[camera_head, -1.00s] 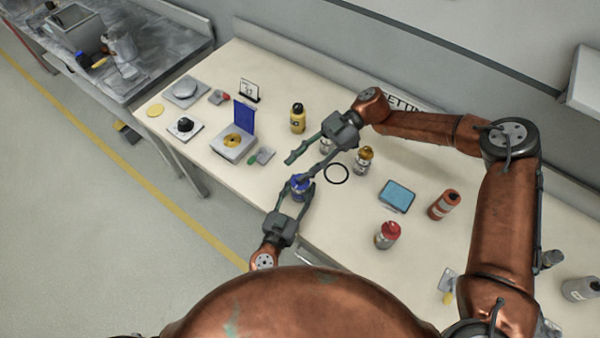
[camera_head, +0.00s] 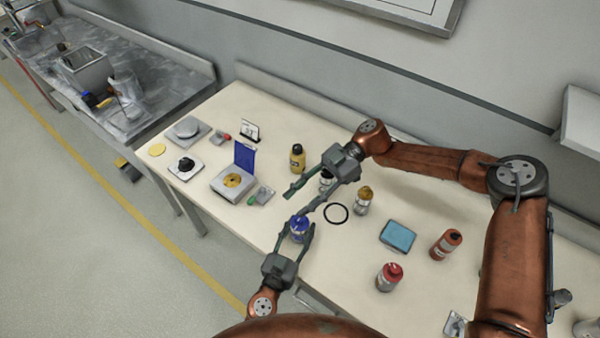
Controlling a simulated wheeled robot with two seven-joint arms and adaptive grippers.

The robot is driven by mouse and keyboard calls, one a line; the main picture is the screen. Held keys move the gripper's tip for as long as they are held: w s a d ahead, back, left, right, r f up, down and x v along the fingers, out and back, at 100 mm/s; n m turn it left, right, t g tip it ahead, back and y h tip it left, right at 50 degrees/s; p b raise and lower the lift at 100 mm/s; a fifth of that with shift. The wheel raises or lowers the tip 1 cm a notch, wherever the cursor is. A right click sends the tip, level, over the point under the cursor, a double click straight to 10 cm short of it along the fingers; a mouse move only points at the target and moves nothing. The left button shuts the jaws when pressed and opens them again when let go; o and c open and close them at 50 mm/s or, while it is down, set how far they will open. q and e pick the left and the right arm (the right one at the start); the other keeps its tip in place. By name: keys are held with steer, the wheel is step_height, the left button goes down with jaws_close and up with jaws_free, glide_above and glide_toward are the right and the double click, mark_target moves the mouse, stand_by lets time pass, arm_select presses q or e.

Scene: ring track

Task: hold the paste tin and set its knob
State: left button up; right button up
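A small blue tin (camera_head: 299,230), which I take for the paste tin, stands upright near the table's front edge. My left gripper (camera_head: 296,238) has its two fingers around the tin, one on each side, and appears closed on it. My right gripper (camera_head: 296,203) is open, its fingers spread, with nothing between them. One of its fingertips is just above or beside the tin's top; I cannot tell if they touch. The knob is too small to make out, and its setting cannot be read.
A black ring (camera_head: 336,214) lies right of the tin, near a yellow-capped bottle (camera_head: 363,200). A blue-topped box (camera_head: 398,236) and red-capped bottle (camera_head: 389,277) are at right.

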stand_by(0.9)
arm_select(q)
steer(key=o, duration=1.3)
steer(key=shift+s, duration=0.1)
steer(key=v, duration=1.1)
steer(key=shift+s+a, duration=0.25)
steer(key=shift+s, duration=0.05)
